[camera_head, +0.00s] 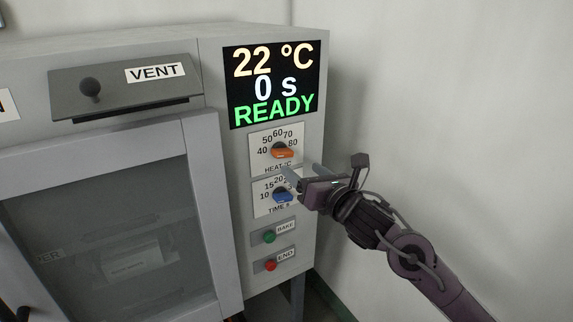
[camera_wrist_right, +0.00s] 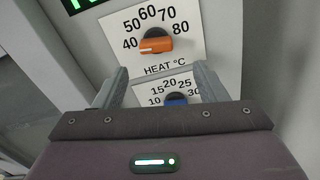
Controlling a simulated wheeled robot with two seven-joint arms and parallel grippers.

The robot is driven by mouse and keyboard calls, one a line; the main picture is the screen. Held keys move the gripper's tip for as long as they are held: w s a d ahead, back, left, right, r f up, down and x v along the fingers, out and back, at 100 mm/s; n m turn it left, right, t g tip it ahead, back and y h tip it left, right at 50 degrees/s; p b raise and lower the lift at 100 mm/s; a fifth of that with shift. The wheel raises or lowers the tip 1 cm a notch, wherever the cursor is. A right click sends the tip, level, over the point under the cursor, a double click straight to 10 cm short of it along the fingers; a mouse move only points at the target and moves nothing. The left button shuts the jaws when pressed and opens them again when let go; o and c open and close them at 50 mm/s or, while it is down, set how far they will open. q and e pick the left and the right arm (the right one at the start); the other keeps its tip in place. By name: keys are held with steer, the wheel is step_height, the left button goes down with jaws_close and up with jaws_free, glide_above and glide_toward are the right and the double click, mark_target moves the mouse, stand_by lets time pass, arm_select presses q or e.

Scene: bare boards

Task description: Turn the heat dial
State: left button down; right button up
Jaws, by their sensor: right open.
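The heat dial (camera_head: 283,152) is an orange knob on a white scale plate marked 40 to 80. In the right wrist view the heat dial (camera_wrist_right: 155,46) has its white mark pointing left, toward 40. My right gripper (camera_head: 303,172) is open and empty in front of the panel, just below the heat dial. In the right wrist view the fingers (camera_wrist_right: 160,85) stand apart on both sides of the area between the two dials, and the heat dial lies above their tips. Whether the fingertips touch the panel is unclear. My left gripper is not in view.
The blue time dial (camera_head: 283,196) sits below, partly behind my right gripper. A green bake button (camera_head: 269,237) and a red end button (camera_head: 271,266) are lower. The display (camera_head: 271,84) reads 22 °C, 0 s, READY. A wall (camera_head: 450,110) stands right.

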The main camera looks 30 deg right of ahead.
mark_target(286, 156)
steer(key=w, duration=0.2)
steer(key=w+p, duration=0.1)
steer(key=w, duration=0.1)
steer(key=w+r+p, duration=0.1)
steer(key=w, duration=0.1)
steer(key=shift+w+a, duration=0.15)
steer(key=shift+w, duration=0.1)
steer(key=shift+w+f+p, duration=0.2)
steer(key=shift+w+p, duration=0.1)
steer(key=shift+w, duration=0.3)
steer(key=c, duration=1)
